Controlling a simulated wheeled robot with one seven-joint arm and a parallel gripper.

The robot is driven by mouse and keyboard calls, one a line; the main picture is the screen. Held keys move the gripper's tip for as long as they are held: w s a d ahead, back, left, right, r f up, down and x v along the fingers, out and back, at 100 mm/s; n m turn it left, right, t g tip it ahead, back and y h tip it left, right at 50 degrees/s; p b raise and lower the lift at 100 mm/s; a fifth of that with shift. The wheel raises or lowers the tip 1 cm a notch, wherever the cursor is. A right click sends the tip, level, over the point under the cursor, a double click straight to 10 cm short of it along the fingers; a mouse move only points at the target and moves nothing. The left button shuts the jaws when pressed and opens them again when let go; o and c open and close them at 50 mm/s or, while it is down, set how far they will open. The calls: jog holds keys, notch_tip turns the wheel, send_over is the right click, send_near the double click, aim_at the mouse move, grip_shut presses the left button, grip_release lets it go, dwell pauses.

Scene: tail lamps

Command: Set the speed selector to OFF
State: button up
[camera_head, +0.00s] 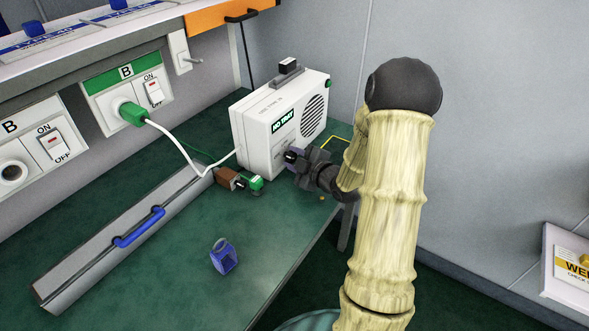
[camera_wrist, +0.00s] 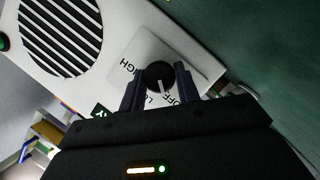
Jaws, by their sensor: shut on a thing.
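The white boxy unit (camera_head: 262,125) with a round grille and a green label stands on the green bench. The black round speed selector (camera_wrist: 157,73) is on its front panel, with HIGH, LOW and OFF printed around it. Its white pointer mark slants down and right in the wrist view, toward the OFF side; the fingers partly cover the lettering. My gripper (camera_head: 296,160) is at the unit's front face. In the wrist view its two fingers (camera_wrist: 158,87) are shut on the selector, one on each side. In the head view the selector is hidden behind the gripper.
A brown and green connector piece (camera_head: 240,182) lies close to my gripper. A white cable (camera_head: 185,155) runs to a green plug (camera_head: 133,115) at the wall socket. A blue item (camera_head: 223,256) and a blue-handled grey cover (camera_head: 125,240) are on the bench. The front bench is mostly clear.

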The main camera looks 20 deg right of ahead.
jog(key=shift+f+n+t+b, duration=0.1)
jog(key=shift+n+t+b, duration=0.2)
jog(key=shift+b, duration=0.55)
jog(key=o, duration=1)
jog(key=shift+s, duration=0.15)
